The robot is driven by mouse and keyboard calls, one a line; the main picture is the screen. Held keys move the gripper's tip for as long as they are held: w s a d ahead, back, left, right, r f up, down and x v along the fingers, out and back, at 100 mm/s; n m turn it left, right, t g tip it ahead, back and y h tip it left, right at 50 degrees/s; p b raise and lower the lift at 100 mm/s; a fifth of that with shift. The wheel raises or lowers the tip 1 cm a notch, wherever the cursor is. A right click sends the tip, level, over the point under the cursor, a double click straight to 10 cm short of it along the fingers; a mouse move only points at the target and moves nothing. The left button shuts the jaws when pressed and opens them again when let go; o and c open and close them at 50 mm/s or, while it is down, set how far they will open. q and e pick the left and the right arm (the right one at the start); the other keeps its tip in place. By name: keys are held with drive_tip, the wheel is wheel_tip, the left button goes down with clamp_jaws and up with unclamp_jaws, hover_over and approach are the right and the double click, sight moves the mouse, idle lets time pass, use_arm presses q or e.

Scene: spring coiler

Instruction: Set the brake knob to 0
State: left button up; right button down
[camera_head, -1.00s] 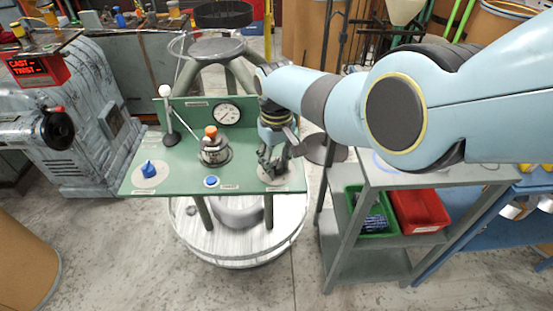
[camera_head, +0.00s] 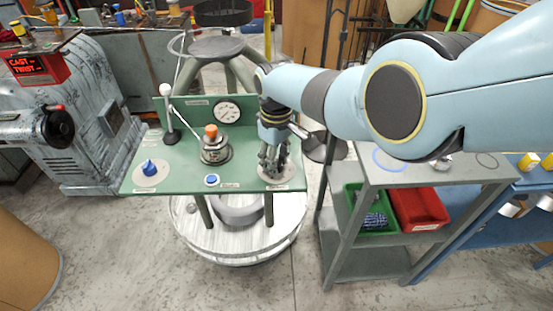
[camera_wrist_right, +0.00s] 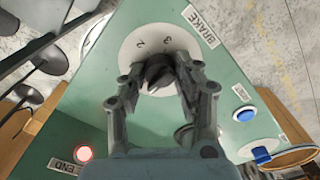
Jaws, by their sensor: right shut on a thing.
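The brake knob (camera_wrist_right: 158,70) is dark, on a pale round dial (camera_wrist_right: 128,46) beside the BRAKE label (camera_wrist_right: 202,27) in the right wrist view. The numerals 2 and 3 show on the dial; the rest of the scale is hidden or unreadable, and I cannot tell which number the knob points to. My right gripper (camera_wrist_right: 163,80) is shut on the knob, one finger on each side. In the head view my right gripper (camera_head: 271,168) reaches down over the dial at the front right of the green panel (camera_head: 190,183), hiding the knob. My left gripper is not in view.
The panel also carries a blue button (camera_head: 211,180), a blue knob (camera_head: 149,168), an orange-topped fitting (camera_head: 211,133), a gauge (camera_head: 227,111) and a white-balled lever (camera_head: 166,90). A grey cart (camera_head: 425,176) with green and red bins stands close on the right.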

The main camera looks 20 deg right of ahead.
drive_tip(key=c, duration=0.9)
unclamp_jaws()
drive_tip(key=shift+c, duration=0.2)
wheel_tip(320, 180, up, 12)
drive_tip(key=shift+f, duration=0.1)
